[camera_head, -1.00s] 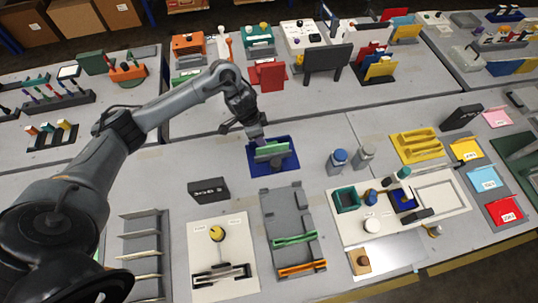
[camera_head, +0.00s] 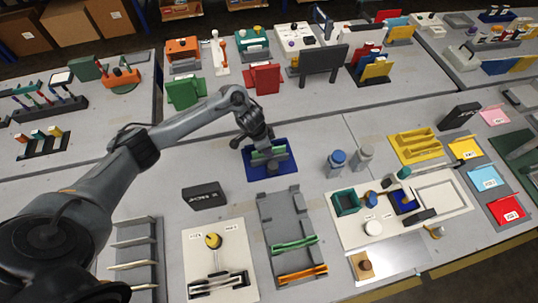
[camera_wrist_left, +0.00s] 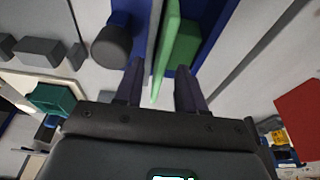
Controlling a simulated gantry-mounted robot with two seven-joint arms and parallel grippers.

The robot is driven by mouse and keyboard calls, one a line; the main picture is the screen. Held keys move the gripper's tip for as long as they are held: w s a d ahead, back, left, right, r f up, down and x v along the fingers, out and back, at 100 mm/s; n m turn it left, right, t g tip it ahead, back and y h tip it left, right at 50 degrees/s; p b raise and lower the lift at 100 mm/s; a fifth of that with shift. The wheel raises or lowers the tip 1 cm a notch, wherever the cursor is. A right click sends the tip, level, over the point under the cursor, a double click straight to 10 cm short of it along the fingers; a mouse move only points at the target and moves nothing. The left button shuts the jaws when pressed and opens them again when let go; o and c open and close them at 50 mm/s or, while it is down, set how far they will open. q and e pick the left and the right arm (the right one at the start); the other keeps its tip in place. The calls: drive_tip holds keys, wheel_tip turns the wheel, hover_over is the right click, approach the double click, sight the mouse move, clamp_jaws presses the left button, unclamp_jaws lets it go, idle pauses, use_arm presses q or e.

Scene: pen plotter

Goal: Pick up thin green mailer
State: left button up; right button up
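The thin green mailer (camera_head: 275,152) stands on edge in a blue holder (camera_head: 285,167) near the middle of the table. In the left wrist view the mailer (camera_wrist_left: 168,45) shows as a narrow upright green sheet beside a wider green block, with the blue holder (camera_wrist_left: 219,18) around them. My left gripper (camera_head: 262,146) is right above the holder. In the left wrist view its two dark fingers (camera_wrist_left: 160,85) are apart, with the mailer's edge between them and gaps visible on both sides. The fingertips' exact depth along the mailer is hard to tell. My right gripper is not in view.
A grey rack (camera_head: 281,209) holding green and orange strips stands in front of the holder. A black sign block (camera_head: 204,196) is at its left, two bottles (camera_head: 336,161) at its right. A red stand (camera_head: 264,79) is behind. Bare table lies directly left of the holder.

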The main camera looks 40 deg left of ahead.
use_arm(q)
drive_tip(key=shift+w+f, duration=0.15)
drive_tip(key=shift+f, duration=0.35)
drive_tip(key=shift+c, duration=0.4)
clamp_jaws()
drive_tip(key=shift+r, duration=0.1)
